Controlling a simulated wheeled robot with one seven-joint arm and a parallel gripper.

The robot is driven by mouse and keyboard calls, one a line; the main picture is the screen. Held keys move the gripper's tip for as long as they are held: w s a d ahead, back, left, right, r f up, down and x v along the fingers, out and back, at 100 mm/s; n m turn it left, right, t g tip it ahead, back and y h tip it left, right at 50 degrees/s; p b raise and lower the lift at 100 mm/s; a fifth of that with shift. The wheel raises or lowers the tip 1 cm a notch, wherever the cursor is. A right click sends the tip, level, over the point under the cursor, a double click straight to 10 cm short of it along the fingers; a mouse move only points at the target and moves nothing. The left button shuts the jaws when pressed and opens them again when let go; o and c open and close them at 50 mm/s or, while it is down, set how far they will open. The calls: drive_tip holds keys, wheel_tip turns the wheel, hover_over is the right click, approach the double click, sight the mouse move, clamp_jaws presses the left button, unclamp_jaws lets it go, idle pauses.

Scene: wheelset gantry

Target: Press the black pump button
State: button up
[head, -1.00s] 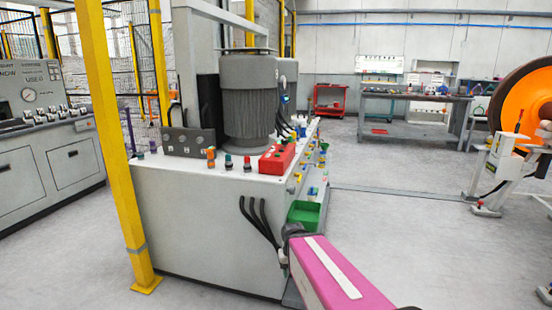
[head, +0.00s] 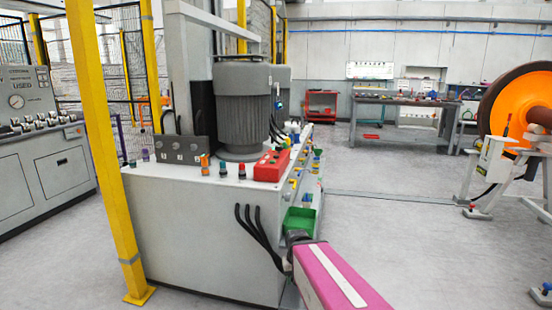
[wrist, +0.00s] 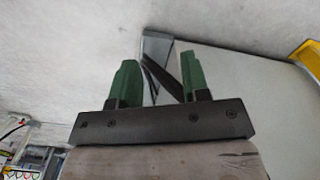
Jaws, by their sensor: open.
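A grey machine cabinet (head: 200,235) stands left of centre in the head view, with a large motor (head: 242,105) on top. A red control box (head: 271,166) with small buttons sits on its top front edge. I cannot make out which button is the black pump button. My gripper (wrist: 158,72) shows in the wrist view with two green fingers apart and nothing between them.
A yellow post (head: 108,160) stands at the cabinet's front left. A control desk (head: 40,165) is at left. An orange wheel (head: 520,100) on a stand is at right. The floor between is clear.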

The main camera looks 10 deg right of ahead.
clamp_jaws()
idle(1.8)
